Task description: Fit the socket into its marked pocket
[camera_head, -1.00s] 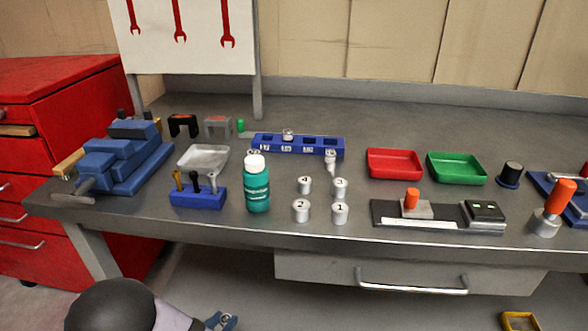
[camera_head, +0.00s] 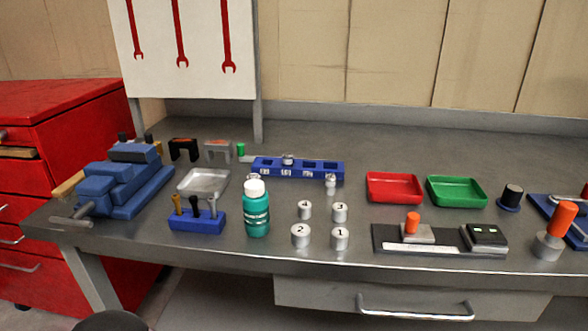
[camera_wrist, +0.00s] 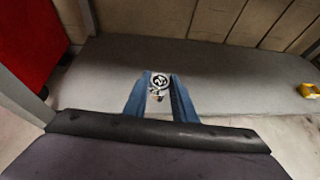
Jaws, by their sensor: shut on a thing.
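In the wrist view my gripper (camera_wrist: 160,84) has its two blue fingers closed on a small round silver socket (camera_wrist: 159,80) with a dark mark on its face. The gripper and this socket are outside the head view. In the head view the blue socket rail (camera_head: 327,170) lies towards the back of the bench, with several labelled pockets. One silver socket (camera_head: 288,159) sits in the rail. Another small silver socket (camera_head: 330,184) stands in front of its right end. A third silver piece is mostly hidden behind the green bottle (camera_head: 257,212).
Several numbered silver weights (camera_head: 300,235) stand right of the bottle. A blue holder (camera_head: 197,221), a metal tray (camera_head: 203,182) and a blue vise (camera_head: 122,182) are to the left. A red tray (camera_head: 394,188) and green tray (camera_head: 456,191) are right of the rail. Bare bench lies behind.

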